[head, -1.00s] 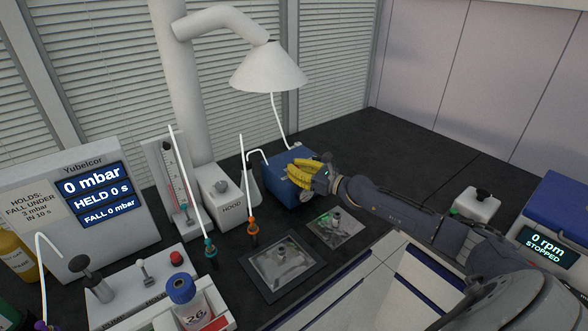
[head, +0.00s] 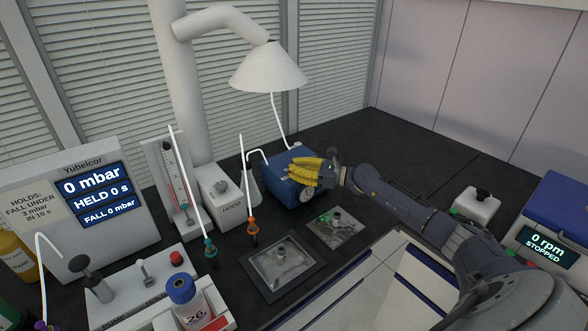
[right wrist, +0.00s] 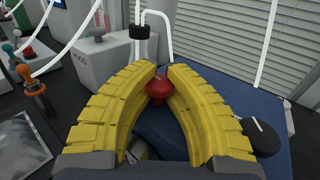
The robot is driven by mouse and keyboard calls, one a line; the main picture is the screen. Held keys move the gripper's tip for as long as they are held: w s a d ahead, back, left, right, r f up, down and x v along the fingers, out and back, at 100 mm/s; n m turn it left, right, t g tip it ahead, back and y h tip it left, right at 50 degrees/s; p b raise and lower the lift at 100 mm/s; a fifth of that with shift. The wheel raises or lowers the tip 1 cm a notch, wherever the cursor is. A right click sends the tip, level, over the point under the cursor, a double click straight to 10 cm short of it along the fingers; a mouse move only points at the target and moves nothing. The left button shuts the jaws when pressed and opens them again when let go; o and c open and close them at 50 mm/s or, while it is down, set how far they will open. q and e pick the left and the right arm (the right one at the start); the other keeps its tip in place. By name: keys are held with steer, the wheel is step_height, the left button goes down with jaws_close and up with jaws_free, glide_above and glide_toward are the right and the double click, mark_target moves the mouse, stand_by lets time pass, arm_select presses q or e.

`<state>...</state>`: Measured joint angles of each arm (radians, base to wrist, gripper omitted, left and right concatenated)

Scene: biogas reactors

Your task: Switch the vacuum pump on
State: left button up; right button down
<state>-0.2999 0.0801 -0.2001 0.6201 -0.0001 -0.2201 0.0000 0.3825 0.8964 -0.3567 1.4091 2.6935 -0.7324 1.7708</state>
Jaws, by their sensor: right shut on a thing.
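The vacuum pump is a blue box (head: 285,187) with a round gauge on its front, at the back of the bench in the head view. In the right wrist view its blue top (right wrist: 268,112) carries a red knob (right wrist: 158,90) and a black round part. My right gripper (head: 296,170) has yellow ribbed fingers and is at the top of the pump. In the right wrist view the fingers (right wrist: 162,74) are shut on the red knob, one on each side. The pump's state cannot be read. My left gripper is not in view.
A Yubelcor panel (head: 85,205) reads 0 mbar. A grey HOOD box (head: 222,200) and a flask stand left of the pump, with white tubes near. A white lamp-like hood (head: 268,68) hangs above. A unit at right (head: 545,247) reads 0 rpm, stopped. The back right bench is clear.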

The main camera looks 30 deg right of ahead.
steer(key=shift+w+d+r, duration=0.1)
steer(key=shift+w+r, duration=0.05)
steer(key=shift+r, duration=0.45)
steer(key=c, duration=1.6)
jaws_free()
steer(key=o, duration=0.5)
steer(key=shift+f, duration=0.15)
steer(key=shift+c, duration=0.2)
steer(key=shift+o, duration=0.2)
steer(key=shift+f, duration=0.15)
steer(key=shift+s, duration=0.25)
steer(key=shift+s+d+f, duration=0.1)
steer(key=shift+s+d, duration=0.1)
steer(key=shift+s, duration=0.05)
steer(key=v, duration=1.1)
